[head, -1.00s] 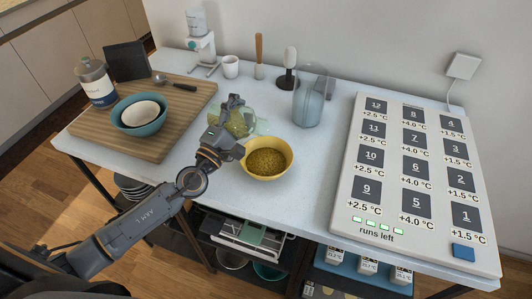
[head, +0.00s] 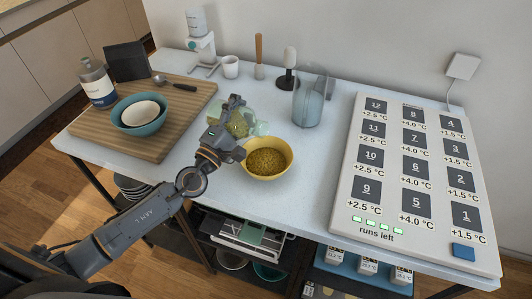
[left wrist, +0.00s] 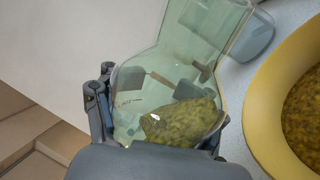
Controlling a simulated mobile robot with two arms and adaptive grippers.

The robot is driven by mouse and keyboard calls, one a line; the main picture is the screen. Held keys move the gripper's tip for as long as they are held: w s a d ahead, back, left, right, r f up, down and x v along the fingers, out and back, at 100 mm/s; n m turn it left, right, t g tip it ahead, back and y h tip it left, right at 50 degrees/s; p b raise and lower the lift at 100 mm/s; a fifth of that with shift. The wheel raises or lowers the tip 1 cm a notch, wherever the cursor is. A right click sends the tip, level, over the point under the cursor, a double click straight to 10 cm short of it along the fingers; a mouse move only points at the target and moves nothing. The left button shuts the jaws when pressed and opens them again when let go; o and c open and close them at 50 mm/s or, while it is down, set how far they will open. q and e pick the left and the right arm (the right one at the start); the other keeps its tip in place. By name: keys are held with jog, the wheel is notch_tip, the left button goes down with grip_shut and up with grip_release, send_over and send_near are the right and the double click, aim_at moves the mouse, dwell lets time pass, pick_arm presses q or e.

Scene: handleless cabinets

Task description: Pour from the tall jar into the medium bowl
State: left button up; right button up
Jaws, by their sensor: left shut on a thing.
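My left gripper (head: 232,116) is shut on a clear greenish jar (left wrist: 190,62), which also shows in the head view (head: 250,124). The jar is tilted, its narrower end towards the right, beside and a little above the yellow bowl (head: 286,157). Yellow-green contents (left wrist: 180,122) lie in the jar's wider end in the left wrist view. The yellow bowl holds a heap of similar yellow-green pieces (head: 266,161). No falling stream is visible. The gripper partly hides the jar. My right gripper is not in view.
A wooden board (head: 190,110) at the left carries a teal bowl (head: 150,128) with a white bowl (head: 141,114) inside, a labelled bottle (head: 97,88) and a spoon. A clear pitcher (head: 308,105) stands behind the yellow bowl. A numbered white panel (head: 345,200) fills the right side.

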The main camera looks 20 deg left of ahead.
pick_arm(q)
jog(key=shift+s+r, duration=0.2)
jog(key=shift+w+f, duration=0.15)
jog(key=shift+w, duration=0.05)
jog(key=shift+s+d+m, duration=0.1)
jog(key=shift+s+m, duration=0.1)
jog(key=shift+m, duration=0.2)
jog(key=shift+w, duration=0.1)
